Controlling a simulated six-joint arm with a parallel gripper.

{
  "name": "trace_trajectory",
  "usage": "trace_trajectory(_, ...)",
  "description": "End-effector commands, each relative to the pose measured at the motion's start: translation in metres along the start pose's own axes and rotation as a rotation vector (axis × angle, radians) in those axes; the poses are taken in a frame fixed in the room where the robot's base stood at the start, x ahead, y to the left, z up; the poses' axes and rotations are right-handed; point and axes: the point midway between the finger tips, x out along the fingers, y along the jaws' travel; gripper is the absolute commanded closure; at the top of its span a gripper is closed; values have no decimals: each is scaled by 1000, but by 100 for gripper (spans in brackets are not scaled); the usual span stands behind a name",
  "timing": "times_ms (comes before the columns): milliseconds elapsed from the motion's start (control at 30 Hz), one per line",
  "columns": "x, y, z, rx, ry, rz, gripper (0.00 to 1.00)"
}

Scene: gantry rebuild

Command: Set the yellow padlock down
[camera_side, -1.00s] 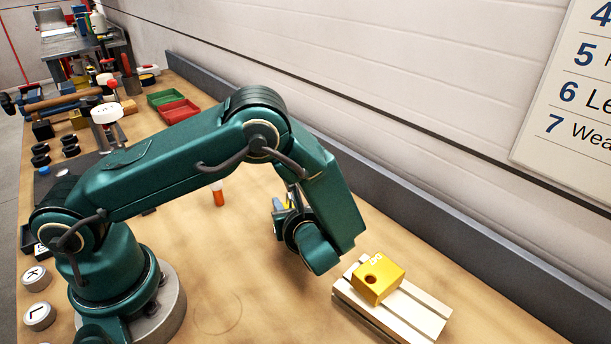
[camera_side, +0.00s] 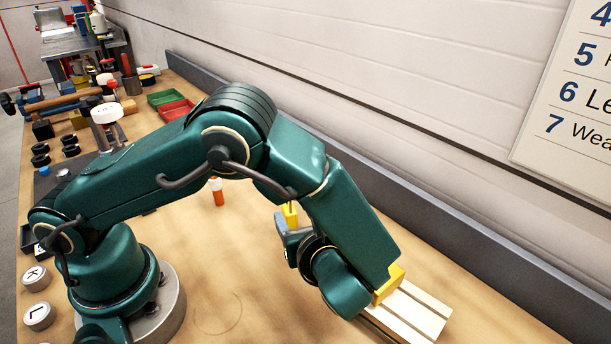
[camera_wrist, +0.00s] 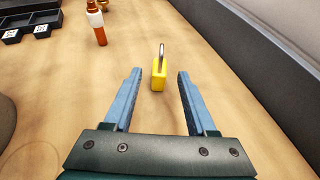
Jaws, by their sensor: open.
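The yellow padlock (camera_wrist: 159,75) stands on the wooden bench top with its grey shackle up, in the wrist view. It is seen between and just beyond the two blue-grey fingertips of my gripper (camera_wrist: 159,84), with a gap on each side. My gripper is open and touches nothing that I can see. In the side view the padlock (camera_side: 290,213) shows just past my gripper (camera_side: 284,226), partly hidden by it.
A yellow block (camera_side: 391,284) sits on a pale slatted stand (camera_side: 418,312), partly behind my arm. An orange and white bottle (camera_side: 217,193) stands left of the padlock. Green (camera_side: 166,98) and red (camera_side: 176,111) trays are farther back. The grey rail (camera_side: 430,245) edges the bench by the wall.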

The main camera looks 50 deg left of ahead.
Motion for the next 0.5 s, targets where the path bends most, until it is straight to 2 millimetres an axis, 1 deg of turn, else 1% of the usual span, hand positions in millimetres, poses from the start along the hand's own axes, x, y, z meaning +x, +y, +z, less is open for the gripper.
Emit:
trace_trajectory(33,-9,-1,0,-3,1,-5,43)
trace_trajectory(100,-18,-1,0,-2,0,-3,43)
trace_trajectory(200,-26,0,0,-2,0,-1,43)
trace_trajectory(267,-29,0,1,-8,6,4,43)
trace_trajectory(367,-30,5,8,-56,46,35,43)
trace_trajectory(467,-28,15,20,-164,133,98,43)
trace_trajectory(500,-27,21,26,-224,177,131,43)
